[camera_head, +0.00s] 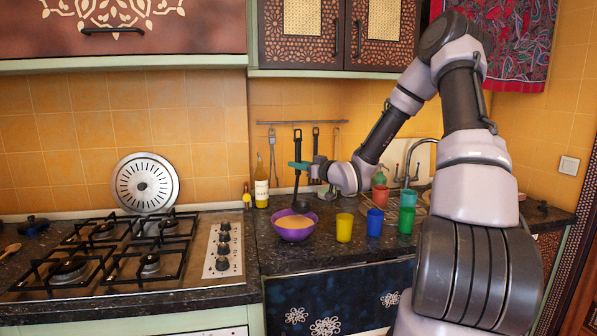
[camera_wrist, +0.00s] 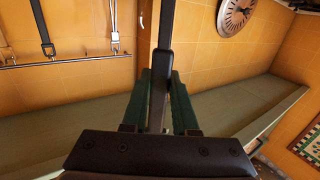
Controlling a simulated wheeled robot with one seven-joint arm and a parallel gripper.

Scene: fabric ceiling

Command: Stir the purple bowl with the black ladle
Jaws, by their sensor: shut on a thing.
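The purple bowl (camera_head: 294,234) stands upright on the dark counter, right of the stove, with a tan filling showing inside. My gripper (camera_head: 300,165), with green fingers, is above and slightly behind the bowl. It is shut on the handle of the black ladle (camera_head: 297,187), which hangs down with its cup end at the bowl's back rim. I cannot tell whether the cup is inside the bowl or just behind or above it. In the wrist view the black handle (camera_wrist: 163,60) runs between the green fingers (camera_wrist: 160,100); the bowl is not seen there.
Yellow (camera_head: 344,228), blue (camera_head: 375,222) and green (camera_head: 406,219) cups stand right of the bowl. A bottle (camera_head: 262,186) stands behind it at left. Utensils hang from a wall rail (camera_head: 302,122). The gas stove (camera_head: 120,252) is at left.

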